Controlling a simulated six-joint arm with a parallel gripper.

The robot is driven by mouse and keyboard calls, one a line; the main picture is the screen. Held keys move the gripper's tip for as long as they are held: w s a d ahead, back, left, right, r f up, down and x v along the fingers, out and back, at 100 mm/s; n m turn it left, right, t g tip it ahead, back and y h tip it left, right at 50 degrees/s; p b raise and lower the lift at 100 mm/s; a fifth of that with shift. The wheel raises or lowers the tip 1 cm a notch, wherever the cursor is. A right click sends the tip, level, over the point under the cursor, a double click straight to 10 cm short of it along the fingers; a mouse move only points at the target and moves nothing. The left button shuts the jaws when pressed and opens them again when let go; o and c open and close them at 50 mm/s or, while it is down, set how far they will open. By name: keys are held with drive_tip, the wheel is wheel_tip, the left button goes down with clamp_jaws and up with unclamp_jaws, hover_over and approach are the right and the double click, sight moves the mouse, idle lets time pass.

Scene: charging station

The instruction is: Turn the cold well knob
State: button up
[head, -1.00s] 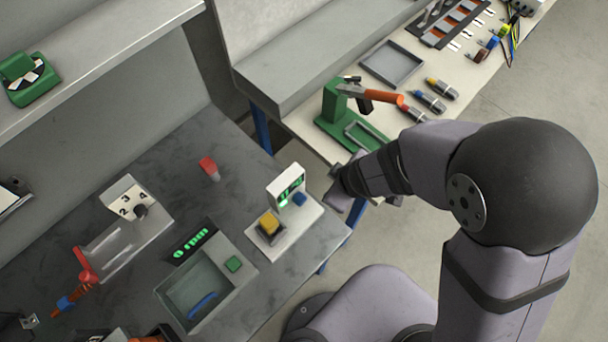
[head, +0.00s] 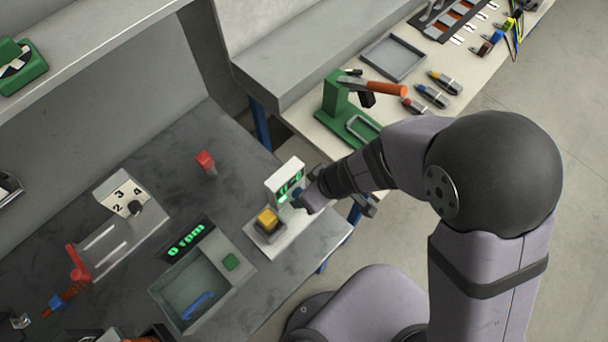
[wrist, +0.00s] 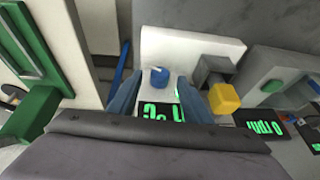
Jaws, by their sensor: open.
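A white device with a green-lit display (head: 286,184) stands on the dark bench, and a small blue knob (wrist: 158,76) rises from its base. I take this for the cold well knob. A yellow block (head: 267,219) sits in a dark holder on the same base; it also shows in the wrist view (wrist: 224,98). My gripper (head: 308,198) is at the right side of the device. In the wrist view its two blue-grey fingers are apart, with the knob showing between and just beyond their tips. The fingers appear clear of the knob. In the head view the gripper mostly hides the knob.
A grey tray unit (head: 192,291) reading 0 rpm stands left of the device. A red piece (head: 206,163) and a numbered selector panel (head: 124,196) are further left. A green stand (head: 338,110) with an orange-handled tool is on the adjoining light bench.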

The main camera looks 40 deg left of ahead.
drive_tip(key=shift+b+x, duration=0.55)
drive_tip(key=shift+x, duration=0.8)
drive_tip(key=shift+d, duration=0.1)
drive_tip(key=c, duration=1.1)
drive_tip(key=shift+o, duration=0.2)
drive_tip(key=shift+s+b, duration=0.1)
drive_tip(key=shift+b, duration=0.3)
